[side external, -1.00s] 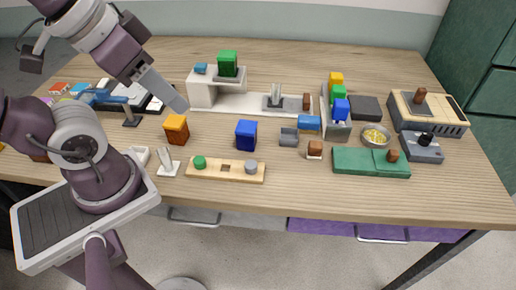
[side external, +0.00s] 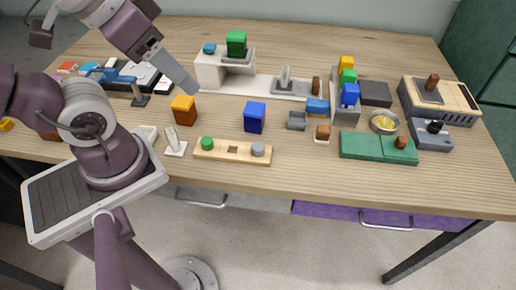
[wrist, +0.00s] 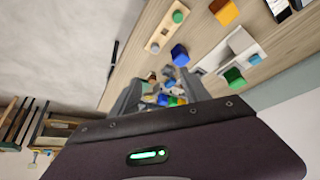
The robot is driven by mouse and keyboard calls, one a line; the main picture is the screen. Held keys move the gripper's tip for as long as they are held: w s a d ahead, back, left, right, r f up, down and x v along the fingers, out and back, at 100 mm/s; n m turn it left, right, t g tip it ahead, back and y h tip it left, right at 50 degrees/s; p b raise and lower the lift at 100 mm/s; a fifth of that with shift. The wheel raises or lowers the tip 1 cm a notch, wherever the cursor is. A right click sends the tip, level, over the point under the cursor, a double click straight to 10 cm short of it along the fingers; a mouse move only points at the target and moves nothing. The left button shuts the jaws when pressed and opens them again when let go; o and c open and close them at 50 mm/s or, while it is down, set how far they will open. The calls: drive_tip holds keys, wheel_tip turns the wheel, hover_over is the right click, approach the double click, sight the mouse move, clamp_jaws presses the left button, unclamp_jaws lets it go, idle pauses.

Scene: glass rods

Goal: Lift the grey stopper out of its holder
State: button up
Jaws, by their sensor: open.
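The grey stopper (side external: 258,149) is a short round plug standing upright at the right end of a light wooden holder (side external: 219,153). A green stopper (side external: 207,143) stands at the holder's left end, with a square dark hole between them. In the wrist view the grey stopper (wrist: 154,48) is at the upper middle, at the near end of the holder (wrist: 167,30). My gripper (side external: 190,88) is in the air above the left of the table, up and left of the holder and apart from it. Its fingers (wrist: 158,92) are open in the wrist view, with nothing visibly held.
An orange block (side external: 184,109) and a white stand (side external: 175,145) are left of the holder. A blue block (side external: 254,117) stands behind it. A green case (side external: 365,146) and a small brown-topped piece (side external: 322,132) are to the right. Bare tabletop lies in front of the holder.

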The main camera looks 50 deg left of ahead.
drive_tip(key=w+f+n+g, duration=0.2)
drive_tip(key=w+f+n, duration=0.1)
drive_tip(key=w+n, duration=0.3)
drive_tip(key=n+g, duration=0.4)
drive_tip(key=n, duration=0.8)
hover_over(258, 146)
drive_tip(key=f, duration=1.5)
drive_tip(key=shift+a+f, duration=0.3)
drive_tip(key=shift+a, duration=0.1)
drive_tip(key=f, duration=0.7)
drive_tip(key=shift+d+f, duration=0.35)
drive_tip(key=shift+c, duration=0.4)
clamp_jaws()
